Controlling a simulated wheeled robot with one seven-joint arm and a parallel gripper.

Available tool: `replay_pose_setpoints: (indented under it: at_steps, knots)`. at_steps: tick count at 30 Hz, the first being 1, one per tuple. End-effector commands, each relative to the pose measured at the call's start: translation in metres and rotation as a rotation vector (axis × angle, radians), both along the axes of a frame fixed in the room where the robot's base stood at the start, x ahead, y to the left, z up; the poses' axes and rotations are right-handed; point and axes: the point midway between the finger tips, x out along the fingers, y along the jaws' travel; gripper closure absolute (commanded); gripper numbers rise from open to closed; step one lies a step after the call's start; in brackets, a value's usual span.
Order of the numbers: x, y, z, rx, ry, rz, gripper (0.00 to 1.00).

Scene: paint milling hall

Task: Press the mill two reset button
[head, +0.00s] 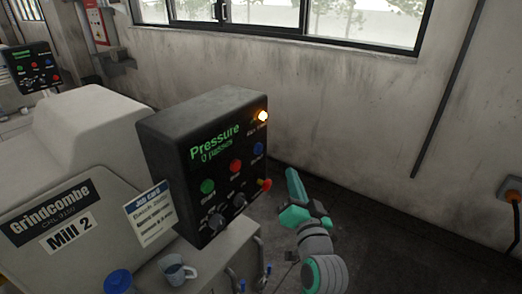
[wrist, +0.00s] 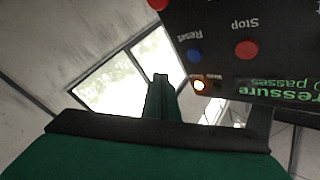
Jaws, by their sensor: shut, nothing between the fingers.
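The mill two control panel (head: 175,150) is a dark box with a green display reading "Pressure, 0 passes". Its blue button (head: 258,149) sits right of a red button (head: 236,166) and a green button (head: 207,186). In the wrist view the panel appears upside down at upper right, with the blue button (wrist: 194,56) labelled "Reset" and the red button (wrist: 246,50) labelled "Stop". My gripper (head: 291,172) is shut and empty, right of the panel and apart from it. Its fingertips (wrist: 160,79) also show in the wrist view, beside the panel, not touching the blue button.
A lit amber lamp (head: 262,116) is at the panel's upper right. A red mushroom knob (head: 264,184) sticks out at the lower right, near my gripper. A mug (head: 176,271) and a job card (head: 150,215) are below left. Floor right of the panel is clear.

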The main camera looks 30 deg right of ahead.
Motion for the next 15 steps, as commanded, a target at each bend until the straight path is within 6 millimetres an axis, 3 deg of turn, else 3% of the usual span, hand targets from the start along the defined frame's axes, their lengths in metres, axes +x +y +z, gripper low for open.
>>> replay_pose_setpoints:
  at_steps: [2, 6, 15]
  knots:
    - [-0.002, -0.009, 0.016, -0.002, -0.013, -0.001, 1.00]
    - [-0.003, -0.014, 0.027, 0.000, -0.019, 0.001, 1.00]
    - [-0.004, -0.016, 0.027, 0.000, -0.018, -0.002, 1.00]
